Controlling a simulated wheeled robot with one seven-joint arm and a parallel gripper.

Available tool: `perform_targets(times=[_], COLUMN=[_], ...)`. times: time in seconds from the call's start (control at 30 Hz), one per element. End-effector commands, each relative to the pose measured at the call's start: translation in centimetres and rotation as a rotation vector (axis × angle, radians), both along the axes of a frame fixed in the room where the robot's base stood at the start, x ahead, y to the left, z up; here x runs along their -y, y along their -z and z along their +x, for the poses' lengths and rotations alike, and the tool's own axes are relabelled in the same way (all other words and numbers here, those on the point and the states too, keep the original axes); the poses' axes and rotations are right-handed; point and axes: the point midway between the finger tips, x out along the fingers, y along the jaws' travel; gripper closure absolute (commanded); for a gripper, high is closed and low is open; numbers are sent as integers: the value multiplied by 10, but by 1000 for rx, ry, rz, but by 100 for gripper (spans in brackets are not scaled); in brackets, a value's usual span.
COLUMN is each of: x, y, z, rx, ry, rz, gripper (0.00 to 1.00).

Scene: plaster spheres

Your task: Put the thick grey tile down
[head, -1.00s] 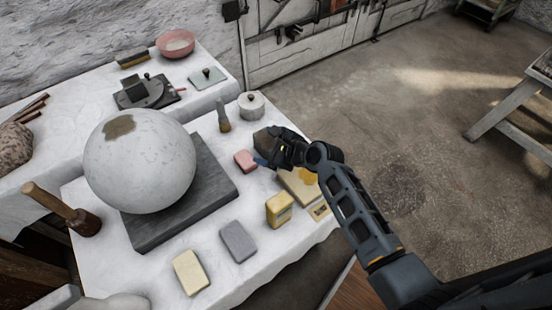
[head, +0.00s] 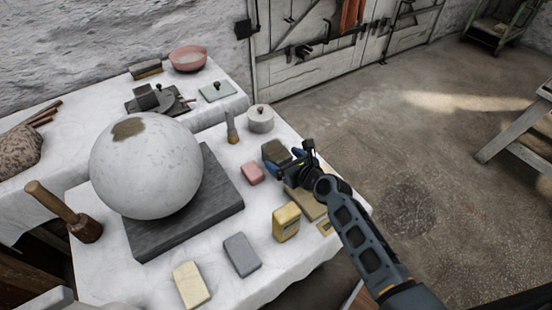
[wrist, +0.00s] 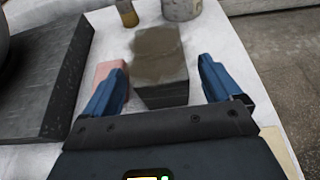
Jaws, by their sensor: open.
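A thick dark grey block with a brownish top, seemingly the thick grey tile (head: 275,151), stands on the white-clothed table (head: 215,285) near its right side. In the wrist view the tile (wrist: 160,65) is between and beyond the two blue fingers, with cloth showing on both sides of it. My gripper (head: 291,153) is open at the tile's near right side. In the wrist view my gripper (wrist: 163,75) has its fingers spread wider than the tile, and neither appears to touch it. The tile's lower edge seems to rest on the cloth.
A pink block (head: 252,173) stands close left of the tile. A lidded grey pot (head: 260,120) and a brush (head: 232,128) are behind it. A yellow block (head: 286,222) is in front. A large sphere (head: 146,170) sits on a dark slab (head: 222,192) at left.

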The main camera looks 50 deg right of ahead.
Motion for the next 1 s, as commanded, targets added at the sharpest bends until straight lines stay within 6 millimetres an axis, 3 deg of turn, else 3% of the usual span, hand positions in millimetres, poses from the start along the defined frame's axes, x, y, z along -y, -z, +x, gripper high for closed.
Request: perform_targets(times=[0.3, 0.6, 1.0], x=[12, 12, 12], y=[15, 15, 15], z=[38, 41, 41], rx=[0, 0, 0], ry=[-1, -1, -1], rz=[-2, -1, -1], gripper=[8, 8, 47])
